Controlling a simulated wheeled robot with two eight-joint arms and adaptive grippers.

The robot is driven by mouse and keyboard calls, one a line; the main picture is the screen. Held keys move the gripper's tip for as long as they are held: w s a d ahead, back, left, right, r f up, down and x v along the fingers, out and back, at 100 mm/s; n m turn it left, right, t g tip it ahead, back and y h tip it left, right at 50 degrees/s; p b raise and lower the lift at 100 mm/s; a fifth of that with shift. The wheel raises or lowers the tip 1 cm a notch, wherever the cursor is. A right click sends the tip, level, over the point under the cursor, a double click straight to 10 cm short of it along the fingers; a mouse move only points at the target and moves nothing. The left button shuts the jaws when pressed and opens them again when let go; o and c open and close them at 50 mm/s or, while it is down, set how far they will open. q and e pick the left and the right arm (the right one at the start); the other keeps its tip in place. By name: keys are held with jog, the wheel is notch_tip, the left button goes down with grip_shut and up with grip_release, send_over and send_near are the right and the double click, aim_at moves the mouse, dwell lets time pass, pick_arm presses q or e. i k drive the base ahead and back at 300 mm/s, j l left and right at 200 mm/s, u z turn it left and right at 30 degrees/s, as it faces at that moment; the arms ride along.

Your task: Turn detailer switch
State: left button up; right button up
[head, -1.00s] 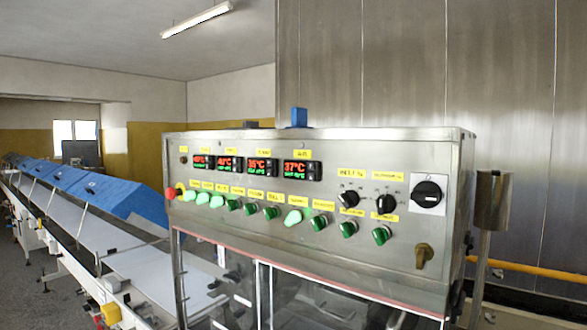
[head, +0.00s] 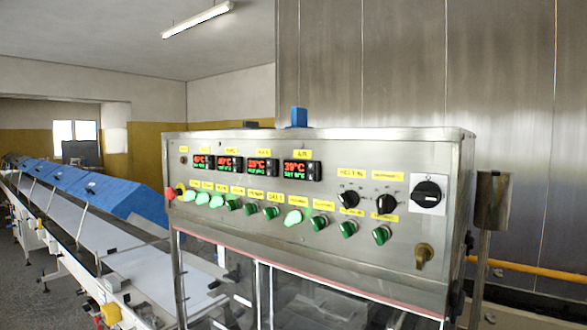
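A steel control panel (head: 400,255) fills the middle of the head view. A row of green switches runs along it, each with a yellow label. Several on the left and one near the middle (head: 293,217) glow pale green. Darker green switches sit among them, such as one (head: 235,204) left of centre and two (head: 348,229) (head: 381,235) at the right end. The labels are too blurred for me to tell which is the detailer switch. Neither of my grippers is in view.
Black knobs (head: 348,199) and a large rotary switch (head: 427,194) sit upper right on the panel. Red-lit temperature displays (head: 262,168) line its top. A conveyor (head: 60,215) with blue covers (head: 95,190) runs along the left. A steel post (head: 487,240) stands at the right.

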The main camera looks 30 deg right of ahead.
aim_at(347, 229)
jog(key=z, duration=1.25)
